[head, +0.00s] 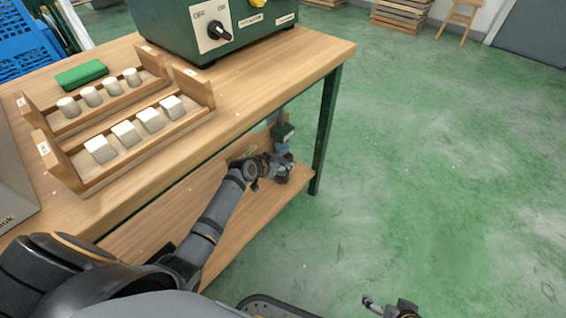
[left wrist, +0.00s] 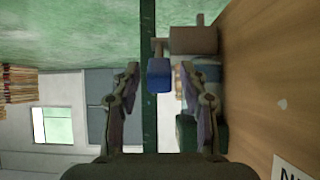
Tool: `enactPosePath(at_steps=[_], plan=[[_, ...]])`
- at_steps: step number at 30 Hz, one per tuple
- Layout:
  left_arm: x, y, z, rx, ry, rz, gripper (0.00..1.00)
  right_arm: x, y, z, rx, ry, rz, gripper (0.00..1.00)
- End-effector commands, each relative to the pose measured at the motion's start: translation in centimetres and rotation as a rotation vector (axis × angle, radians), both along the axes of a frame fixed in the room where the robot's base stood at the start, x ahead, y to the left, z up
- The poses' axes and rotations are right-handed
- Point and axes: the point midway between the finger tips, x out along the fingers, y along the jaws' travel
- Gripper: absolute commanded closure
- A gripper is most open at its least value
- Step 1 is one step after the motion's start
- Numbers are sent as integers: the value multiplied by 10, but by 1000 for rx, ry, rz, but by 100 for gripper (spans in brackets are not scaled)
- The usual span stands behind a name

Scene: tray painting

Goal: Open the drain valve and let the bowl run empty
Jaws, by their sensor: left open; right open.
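A small blue block-shaped handle (left wrist: 159,76), likely the drain valve's, shows between the fingertips of my left gripper (left wrist: 158,72) in the left wrist view. It sits beside a brownish-grey fitting (left wrist: 194,40). The left gripper is open, with a gap on both sides of the handle in the picture; I cannot tell the depth between them. In the head view my left gripper (head: 276,170) is below the tabletop's edge, near the lower shelf. My right gripper (head: 385,307) is open at the bottom edge, over the floor. I cannot make out the bowl.
A green machine (head: 190,25) with a black knob (head: 218,30) stands on the wooden table (head: 300,55). Wooden racks (head: 150,125) hold white pieces, beside a green block (head: 81,75). The table's green leg (head: 326,130) is close to my left gripper. The floor at right is clear.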

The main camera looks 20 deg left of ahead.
Motion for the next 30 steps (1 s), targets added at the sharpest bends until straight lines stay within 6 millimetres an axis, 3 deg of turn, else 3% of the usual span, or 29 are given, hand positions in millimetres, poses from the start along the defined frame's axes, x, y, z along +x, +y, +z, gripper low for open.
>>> enactPosePath(at_steps=[7,21,30], plan=[[-10,4,6,2,-1,0,57,1,0,1,-1,-4,0,15],[-85,32,63,6,1,0,57,0,0,0,0,-2,0,15],[-92,33,70,-1,0,-1,57,0,0,0,0,-2,0,15]])
